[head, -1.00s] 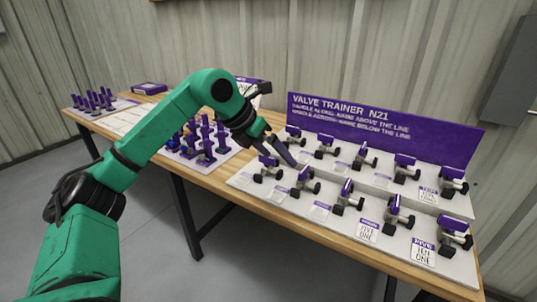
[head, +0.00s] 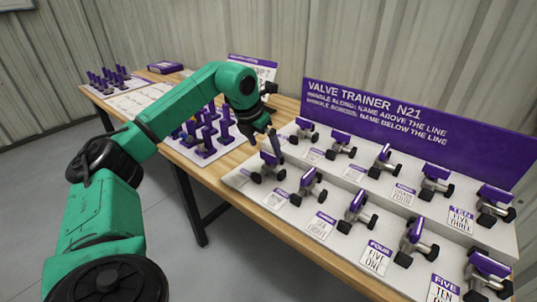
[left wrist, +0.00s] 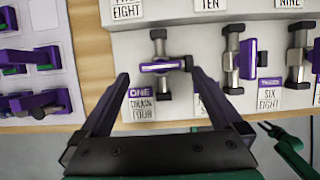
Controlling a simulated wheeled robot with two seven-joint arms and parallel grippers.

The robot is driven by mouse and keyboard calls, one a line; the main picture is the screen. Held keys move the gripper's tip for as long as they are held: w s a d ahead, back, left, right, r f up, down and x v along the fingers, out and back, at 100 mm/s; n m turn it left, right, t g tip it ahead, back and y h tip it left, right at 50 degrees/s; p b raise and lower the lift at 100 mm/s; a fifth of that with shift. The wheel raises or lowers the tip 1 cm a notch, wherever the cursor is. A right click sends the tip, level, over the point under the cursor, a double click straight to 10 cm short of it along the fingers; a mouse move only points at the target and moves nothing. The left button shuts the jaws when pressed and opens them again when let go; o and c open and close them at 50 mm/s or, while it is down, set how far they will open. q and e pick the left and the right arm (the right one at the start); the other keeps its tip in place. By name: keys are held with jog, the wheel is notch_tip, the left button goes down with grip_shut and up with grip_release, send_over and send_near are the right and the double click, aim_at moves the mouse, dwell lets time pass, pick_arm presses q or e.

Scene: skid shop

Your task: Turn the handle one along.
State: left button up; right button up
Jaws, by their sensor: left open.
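The leftmost front valve (head: 268,167) has a purple bar handle and grey body. In the left wrist view its handle (left wrist: 160,66) lies across the upright grey body. Its card (left wrist: 141,105) reads ONE, DRAIN, FOUR, partly covered by my finger. My left gripper (head: 273,138) is just above this valve. In the left wrist view the gripper (left wrist: 163,80) is open, with its fingers apart on either side of the handle, not visibly touching it. A green and black arm end, probably my right gripper (left wrist: 268,129), shows at the lower right, too small to read.
The neighbouring valve (left wrist: 235,60) stands close to the right finger, its handle along its body. More valves fill the two-step white board (head: 335,246) before the purple sign (head: 415,125). A panel of purple-handled pieces (head: 190,150) lies to the left.

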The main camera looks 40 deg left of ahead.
aim_at(268, 154)
pick_arm(q)
jog(key=x, duration=0.3)
jog(key=shift+f, duration=0.15)
jog(key=shift+w+f, duration=0.2)
jog(key=shift+f, duration=0.2)
pick_arm(e)
jog(key=shift+w, duration=0.85)
pick_arm(q)
jog(key=c, duration=1.2)
jog(key=shift+c, duration=0.2)
pick_arm(e)
jog(key=shift+s+r, duration=0.1)
jog(key=shift+s, duration=0.15)
